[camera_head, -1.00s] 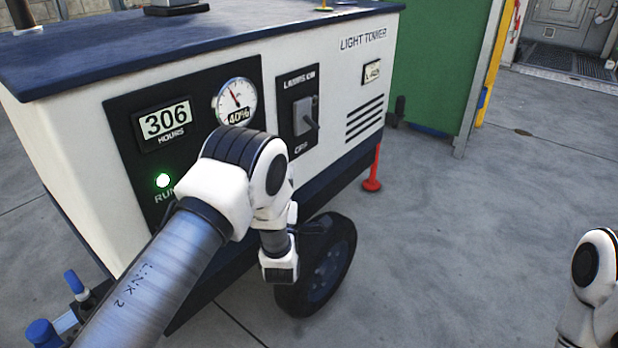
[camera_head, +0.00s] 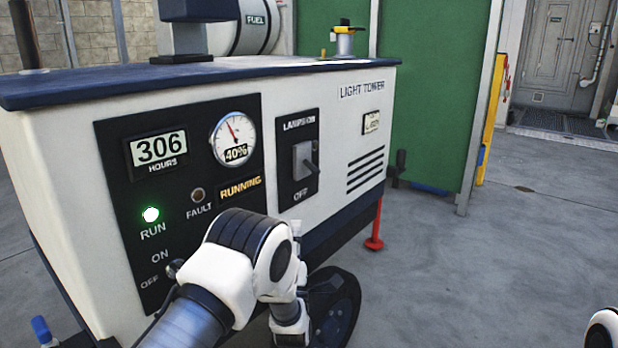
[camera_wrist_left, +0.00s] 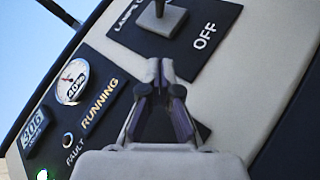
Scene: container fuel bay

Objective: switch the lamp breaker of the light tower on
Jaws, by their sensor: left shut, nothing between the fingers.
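The light tower (camera_head: 352,125) is a white cabinet with a dark blue top. Its lamp breaker (camera_head: 304,162) is a grey switch on a black plate, marked LAMPS ON above and OFF below. Its lever slants down and outward, towards the OFF side. In the left wrist view the breaker (camera_wrist_left: 165,18) is at the top edge, partly cut off. My left gripper (camera_wrist_left: 160,68) is shut and empty, its fingertips just below the breaker in that picture; contact cannot be told. In the head view my own arm mostly hides this gripper. My right gripper is out of view.
Left of the breaker are an hour meter (camera_head: 159,150), a 40% gauge (camera_head: 234,139), a lit green RUN lamp (camera_head: 151,214) and a RUNNING sign (camera_head: 240,188). The floor to the right is clear.

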